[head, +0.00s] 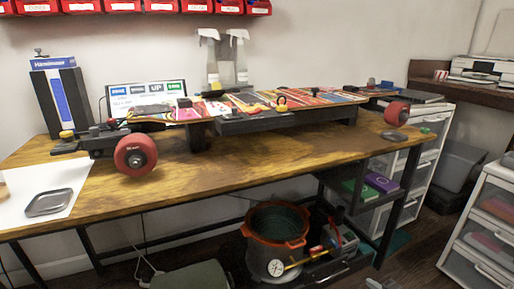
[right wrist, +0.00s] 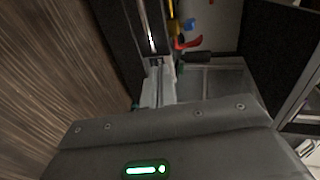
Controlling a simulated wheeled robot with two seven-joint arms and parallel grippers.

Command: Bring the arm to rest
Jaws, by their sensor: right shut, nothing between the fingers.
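My right gripper shows in the right wrist view (right wrist: 158,88), its grey body with a green light at the bottom and its narrow fingers closed together. Nothing is between the fingers. In the head view only a small grey part at the lower right edge may belong to my right arm. My left gripper is in neither view. A longboard (head: 265,105) with a colourful deck lies across the workbench, with a red wheel (head: 135,155) at its left end and another red wheel (head: 396,113) at its right end.
The wooden workbench (head: 240,163) has bare room along its front. A metal tray (head: 49,202) lies on white paper at left. Two spray bottles (head: 211,60) stand behind the board. Below are an orange-rimmed pot (head: 276,243) and a shelf. A white drawer unit (head: 485,235) stands at right.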

